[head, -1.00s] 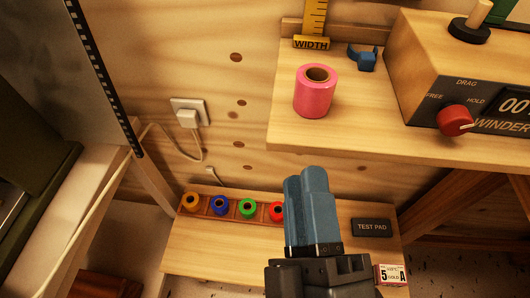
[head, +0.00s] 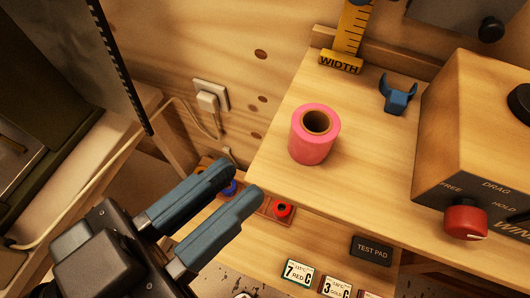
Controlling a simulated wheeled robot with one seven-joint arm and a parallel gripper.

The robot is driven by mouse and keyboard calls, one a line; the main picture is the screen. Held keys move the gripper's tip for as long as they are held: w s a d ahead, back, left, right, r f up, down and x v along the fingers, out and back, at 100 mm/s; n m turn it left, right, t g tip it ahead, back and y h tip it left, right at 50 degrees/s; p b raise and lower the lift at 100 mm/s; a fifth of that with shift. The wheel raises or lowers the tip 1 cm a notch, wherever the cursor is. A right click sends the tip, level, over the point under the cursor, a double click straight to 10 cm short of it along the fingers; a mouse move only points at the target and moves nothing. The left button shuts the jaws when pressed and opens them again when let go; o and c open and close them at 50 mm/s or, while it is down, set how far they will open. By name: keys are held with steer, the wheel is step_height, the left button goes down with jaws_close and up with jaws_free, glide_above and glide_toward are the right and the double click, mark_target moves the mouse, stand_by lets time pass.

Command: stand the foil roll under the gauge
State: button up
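The pink foil roll (head: 308,147) stands upright on the upper wooden bench (head: 380,165), near its left edge, with its dark hollow core facing up. The yellow gauge marked WIDTH (head: 348,42) stands at the back of the bench, behind the roll and a little to its right. The roll is clear of the gauge. My gripper (head: 241,184) is at the lower left of the roll, off the bench's left edge. Its two blue-grey fingers are apart with nothing between them, pointing up and right toward the roll without touching it.
A blue cradle (head: 397,96) sits right of the gauge. The winder box (head: 485,130) with its red knob (head: 465,222) fills the right. On the lower shelf are small spools, partly hidden by my gripper, number cards (head: 299,271) and a test pad (head: 371,250).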

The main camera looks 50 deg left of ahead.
mark_target(304, 102)
steer(key=shift+s+d+m+g+h, duration=0.1)
steer(key=shift+s+m+g+h, duration=0.2)
steer(key=shift+m+h, duration=0.15)
steer(key=shift+f, duration=0.1)
steer(key=shift+w, duration=0.1)
steer(key=shift+y, duration=0.25)
steer(key=shift+w+a+f+b, duration=0.2)
steer(key=shift+w+f, duration=0.3)
steer(key=shift+w, duration=0.5)
steer(key=shift+w+a+f+b, duration=0.15)
steer(key=shift+w+f, duration=0.3)
steer(key=shift+w, duration=0.5)
steer(key=shift+w+a+f+b, duration=0.1)
steer(key=shift+w+f+b, duration=0.3)
steer(key=shift+w, duration=0.6)
steer(key=shift+w+a+f+b, duration=0.1)
steer(key=shift+w+a+b, duration=0.15)
steer(key=shift+w+a, duration=1.1)
steer(key=shift+w+a+r+b, duration=0.1)
steer(key=shift+w+a+b, duration=0.35)
steer(key=shift+w, duration=1.55)
steer(key=shift+w+a+f+b, duration=0.1)
steer(key=shift+w+a, duration=1.05)
steer(key=shift+w, duration=0.55)
steer(key=s+b, duration=0.1)
steer(key=s, duration=0.6)
steer(key=shift+d, duration=0.45)
